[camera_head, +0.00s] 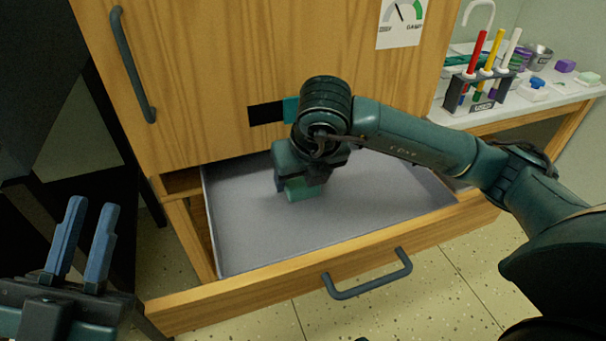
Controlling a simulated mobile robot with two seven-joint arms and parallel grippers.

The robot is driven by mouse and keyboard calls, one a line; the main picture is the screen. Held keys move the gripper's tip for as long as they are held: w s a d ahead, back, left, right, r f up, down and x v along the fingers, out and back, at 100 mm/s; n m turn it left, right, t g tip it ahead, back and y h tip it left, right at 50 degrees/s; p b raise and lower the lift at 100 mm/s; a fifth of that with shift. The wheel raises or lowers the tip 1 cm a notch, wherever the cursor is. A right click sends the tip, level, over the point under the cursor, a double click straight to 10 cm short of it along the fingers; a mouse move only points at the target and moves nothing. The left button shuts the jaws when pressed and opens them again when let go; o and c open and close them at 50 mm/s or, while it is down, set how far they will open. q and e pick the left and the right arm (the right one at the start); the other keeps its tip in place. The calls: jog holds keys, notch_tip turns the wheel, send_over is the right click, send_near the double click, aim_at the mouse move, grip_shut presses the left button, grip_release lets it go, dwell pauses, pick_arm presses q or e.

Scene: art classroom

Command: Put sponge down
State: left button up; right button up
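A small green block, which I take to be the sponge (300,190), is at my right gripper (297,183), inside the pulled-out drawer with the grey bottom (370,215). One blue finger shows at its left side; the other finger is hidden by the wrist. The gripper appears to be shut on the sponge. I cannot tell whether the sponge touches the drawer bottom. My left gripper (84,243) is open and empty at the lower left, outside the drawer, its two blue fingers pointing up.
The wooden cabinet (200,80) rises behind the drawer. The drawer front has a dark handle (368,278). A side counter (545,100) at the upper right holds a marker rack (485,85), a metal cup (540,57) and small blocks. The rest of the drawer looks empty.

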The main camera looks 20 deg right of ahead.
jog(key=shift+o, duration=0.9)
jog(key=shift+r, duration=0.2)
pick_arm(q)
jog(key=shift+s+d+f+n+g+y+p, duration=0.1)
jog(key=shift+s+f+n+g+y+p, duration=0.2)
jog(key=shift+f+n+y+p, duration=0.6)
jog(key=shift+s+d+f+n+g+y+p, duration=0.1)
jog(key=shift+f+n+g+y+p, duration=0.25)
jog(key=shift+f+n+y+p, duration=0.5)
jog(key=shift+s+d+f+n+g+y+p, duration=0.15)
jog(key=shift+f+n+g+y+p, duration=0.35)
jog(key=shift+f, duration=0.55)
pick_arm(e)
jog(key=v, duration=1.2)
pick_arm(q)
jog(key=shift+a, duration=0.1)
